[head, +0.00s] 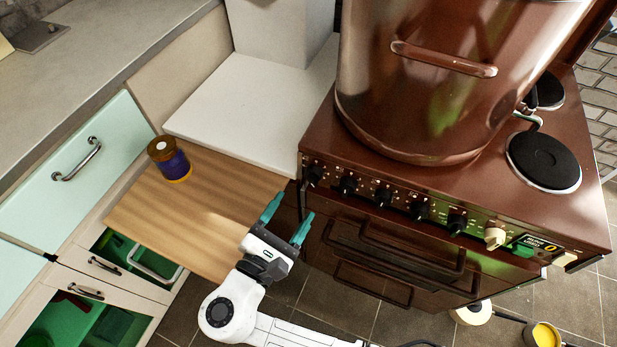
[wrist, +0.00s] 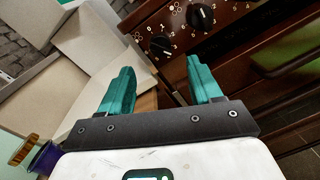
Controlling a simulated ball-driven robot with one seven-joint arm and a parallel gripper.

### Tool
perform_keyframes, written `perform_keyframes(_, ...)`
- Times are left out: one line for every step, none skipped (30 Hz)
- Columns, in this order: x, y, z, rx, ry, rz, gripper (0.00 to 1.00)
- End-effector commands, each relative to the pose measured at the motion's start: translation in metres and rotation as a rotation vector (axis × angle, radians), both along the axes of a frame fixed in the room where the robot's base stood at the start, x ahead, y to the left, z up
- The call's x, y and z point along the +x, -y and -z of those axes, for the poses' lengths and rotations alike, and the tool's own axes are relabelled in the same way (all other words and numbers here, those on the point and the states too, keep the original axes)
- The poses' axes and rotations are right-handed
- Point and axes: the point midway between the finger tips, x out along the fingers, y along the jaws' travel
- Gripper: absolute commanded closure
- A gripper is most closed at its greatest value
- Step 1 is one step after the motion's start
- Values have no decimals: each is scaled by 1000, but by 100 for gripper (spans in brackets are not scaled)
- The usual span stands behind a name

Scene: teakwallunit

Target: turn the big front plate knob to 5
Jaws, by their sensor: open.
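A row of control knobs runs along the brown stove's (head: 590,225) front panel. Several are black, from the leftmost black knob (head: 315,175) to the rightmost black knob (head: 457,224); right of them is a cream knob (head: 495,236). I cannot tell which knob belongs to the big front plate. My gripper (head: 288,218) is open and empty, left of and below the leftmost knob. In the wrist view, two black knobs (wrist: 160,46) (wrist: 201,17) with white numbers lie beyond the teal fingertips, not touched.
A large brown pot (head: 430,90) covers the stove's left plates. A black hotplate (head: 543,162) is bare at right. A pull-out wooden board (head: 215,215) holds a purple jar (head: 168,160). Oven door handles (head: 410,250) project below the panel.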

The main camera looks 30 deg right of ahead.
Motion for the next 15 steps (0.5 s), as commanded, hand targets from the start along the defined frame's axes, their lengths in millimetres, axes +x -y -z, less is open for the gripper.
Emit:
perform_keyframes(5, 9, 0, 1, 0, 4, 36)
perform_keyframes(8, 14, 0, 1, 0, 4, 36)
perform_keyframes(12, 21, 0, 1, 0, 5, 36)
perform_keyframes(14, 26, -1, 1, 2, 5, 36)
perform_keyframes(18, 30, -1, 1, 2, 3, 36)
perform_keyframes(21, 36, -1, 1, 2, 4, 36)
perform_keyframes(24, 40, -1, 1, 3, 4, 36)
perform_keyframes(26, 44, -1, 1, 3, 4, 36)
perform_keyframes(29, 49, -1, 1, 3, 3, 36)
perform_keyframes(32, 52, -1, 1, 3, 4, 36)
perform_keyframes(34, 55, -1, 1, 3, 1, 36)
perform_keyframes(36, 58, -1, 1, 3, 1, 36)
perform_keyframes(37, 60, -1, 1, 3, 1, 36)
perform_keyframes(38, 62, -1, 1, 3, 1, 36)
perform_keyframes(40, 65, -1, 1, 3, 1, 36)
